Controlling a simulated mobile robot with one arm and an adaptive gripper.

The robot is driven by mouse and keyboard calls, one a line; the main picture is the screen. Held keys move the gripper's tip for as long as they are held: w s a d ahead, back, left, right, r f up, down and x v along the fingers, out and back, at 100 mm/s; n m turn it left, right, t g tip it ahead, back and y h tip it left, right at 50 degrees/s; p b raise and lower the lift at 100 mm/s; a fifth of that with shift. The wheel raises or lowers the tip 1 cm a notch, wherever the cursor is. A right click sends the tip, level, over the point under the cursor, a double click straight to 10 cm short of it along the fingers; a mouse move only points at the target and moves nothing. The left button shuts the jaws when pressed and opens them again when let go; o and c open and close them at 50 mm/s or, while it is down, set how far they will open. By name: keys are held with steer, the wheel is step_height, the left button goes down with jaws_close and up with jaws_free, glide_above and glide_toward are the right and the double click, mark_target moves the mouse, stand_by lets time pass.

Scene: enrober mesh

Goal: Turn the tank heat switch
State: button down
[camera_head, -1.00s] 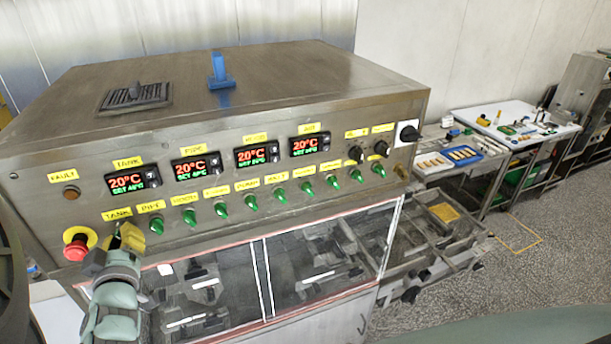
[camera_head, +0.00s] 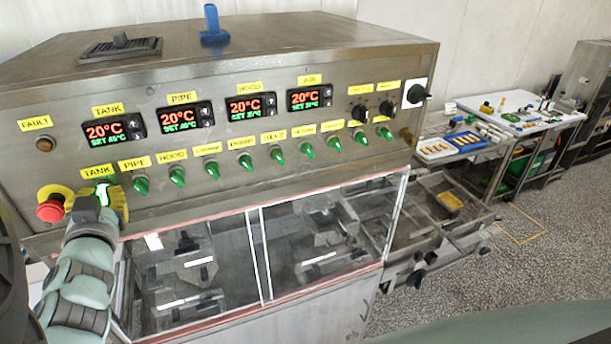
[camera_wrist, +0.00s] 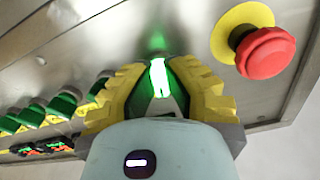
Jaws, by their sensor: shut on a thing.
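The tank heat switch (camera_head: 103,194) is the leftmost knob of the lower row, under the yellow TANK label (camera_head: 99,171). It glows green and also shows in the wrist view (camera_wrist: 158,78). My gripper (camera_head: 102,203) is shut on it, with its yellow padded fingers on either side of the knob. The knob's base is partly hidden by the fingers. The tank display (camera_head: 114,131) above reads 20°C in red with a green set line below.
A red emergency stop button (camera_head: 51,207) on a yellow disc sits just left of my gripper, close to it. The green pipe switch (camera_head: 141,186) is close on the right, followed by several more green switches. Glass doors (camera_head: 190,262) lie below the panel.

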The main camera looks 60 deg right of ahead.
steer(key=shift+m+b, duration=1)
steer(key=shift+m, duration=0.7)
steer(key=c, duration=1)
jaws_free()
